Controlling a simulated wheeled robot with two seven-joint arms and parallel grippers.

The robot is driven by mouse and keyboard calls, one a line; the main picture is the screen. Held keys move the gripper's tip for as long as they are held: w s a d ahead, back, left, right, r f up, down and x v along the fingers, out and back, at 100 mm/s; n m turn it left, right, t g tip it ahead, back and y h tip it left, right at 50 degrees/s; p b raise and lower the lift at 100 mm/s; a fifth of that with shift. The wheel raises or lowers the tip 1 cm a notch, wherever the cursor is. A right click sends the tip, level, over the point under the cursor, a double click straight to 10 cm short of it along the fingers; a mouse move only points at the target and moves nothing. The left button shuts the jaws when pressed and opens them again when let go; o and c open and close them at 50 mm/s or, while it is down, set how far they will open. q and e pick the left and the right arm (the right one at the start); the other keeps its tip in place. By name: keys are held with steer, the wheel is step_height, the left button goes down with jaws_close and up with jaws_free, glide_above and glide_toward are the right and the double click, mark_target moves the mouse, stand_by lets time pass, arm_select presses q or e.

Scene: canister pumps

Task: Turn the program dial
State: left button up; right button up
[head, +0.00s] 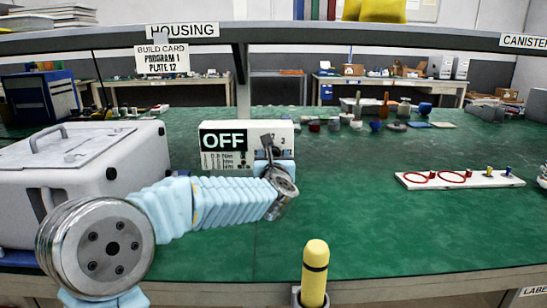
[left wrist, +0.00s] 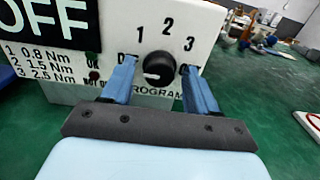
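The program dial (left wrist: 158,68) is a round black knob on the white controller box (head: 212,158). Numbers 1, 2 and 3 are printed around it, and a white mark shows on its lower left face. The display (head: 223,140) reads OFF. My left gripper (left wrist: 160,72) is open, with one blue finger on each side of the dial. Gaps seem to show between the fingers and the knob; contact is not clear. In the head view my left gripper (head: 271,150) hides the dial. The build card (head: 162,59) reads program 1, plate 12. My right gripper is not seen.
A grey-white case (head: 80,175) stands left of the controller, beside my left arm. A white plate with red rings (head: 460,179) lies on the right. A yellow-handled tool (head: 315,272) stands at the front edge. The green bench between is clear.

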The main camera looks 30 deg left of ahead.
arm_select(q)
steer(key=c, duration=1)
steer(key=shift+o, duration=0.2)
steer(key=shift+m, duration=0.3)
steer(key=shift+m+b, duration=0.55)
steer(key=shift+m, duration=0.05)
steer(key=shift+m+b, duration=0.45)
steer(key=shift+m, duration=0.75)
steer(key=m, duration=0.4)
steer(key=shift+d+m, duration=0.15)
steer(key=shift+m, duration=0.15)
steer(key=o, duration=1)
